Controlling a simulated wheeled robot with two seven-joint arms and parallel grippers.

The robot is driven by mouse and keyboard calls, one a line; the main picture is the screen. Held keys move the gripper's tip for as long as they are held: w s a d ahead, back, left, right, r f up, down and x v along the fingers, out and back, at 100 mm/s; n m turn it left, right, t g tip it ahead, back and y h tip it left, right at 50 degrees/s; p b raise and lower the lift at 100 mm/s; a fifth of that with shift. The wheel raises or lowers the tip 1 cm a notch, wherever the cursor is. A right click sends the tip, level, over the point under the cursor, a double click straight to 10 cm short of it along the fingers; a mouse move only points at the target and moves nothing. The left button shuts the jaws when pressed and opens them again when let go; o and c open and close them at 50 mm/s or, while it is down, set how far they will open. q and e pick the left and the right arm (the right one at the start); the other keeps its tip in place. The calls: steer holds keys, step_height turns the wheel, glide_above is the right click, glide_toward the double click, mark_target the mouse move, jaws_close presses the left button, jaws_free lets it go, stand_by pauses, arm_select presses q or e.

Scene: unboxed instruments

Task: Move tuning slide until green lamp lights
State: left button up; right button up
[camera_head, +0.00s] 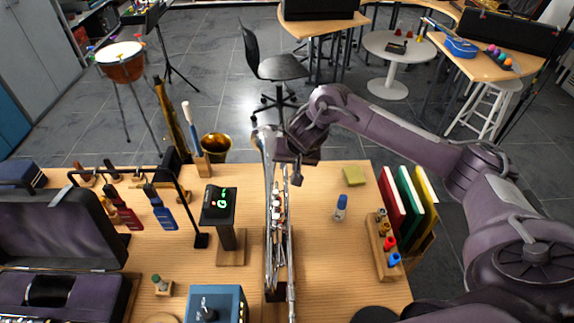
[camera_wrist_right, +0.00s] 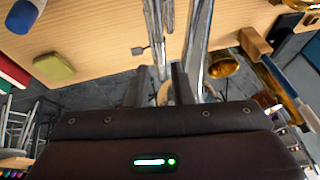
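A silver brass instrument (camera_head: 277,215) with valves and long tubes lies lengthwise on a stand on the wooden table. The tuning slide is hard to pick out at its far end, partly hidden by my right gripper (camera_head: 297,172). In the wrist view the two dark fingers of my right gripper (camera_wrist_right: 159,88) are apart, close to the silver tubes (camera_wrist_right: 197,45); no clear grip shows. A black tuner (camera_head: 220,206) stands left of the instrument. Its screen shows a green letter like G and small marks; I cannot tell a separate green lamp. My left gripper is out of view.
A blue-capped bottle (camera_head: 341,207) and a yellow-green block (camera_head: 354,175) are on the right. Coloured books (camera_head: 392,202) and a rack of small bottles stand at the right edge. An open dark case (camera_head: 60,235) fills the left. A blue box (camera_head: 216,303) is in front.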

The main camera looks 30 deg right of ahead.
mark_target(285, 174)
steer(key=shift+x, duration=1.2)
steer(key=shift+w+f, duration=0.1)
steer(key=shift+w, duration=0.1)
jaws_close()
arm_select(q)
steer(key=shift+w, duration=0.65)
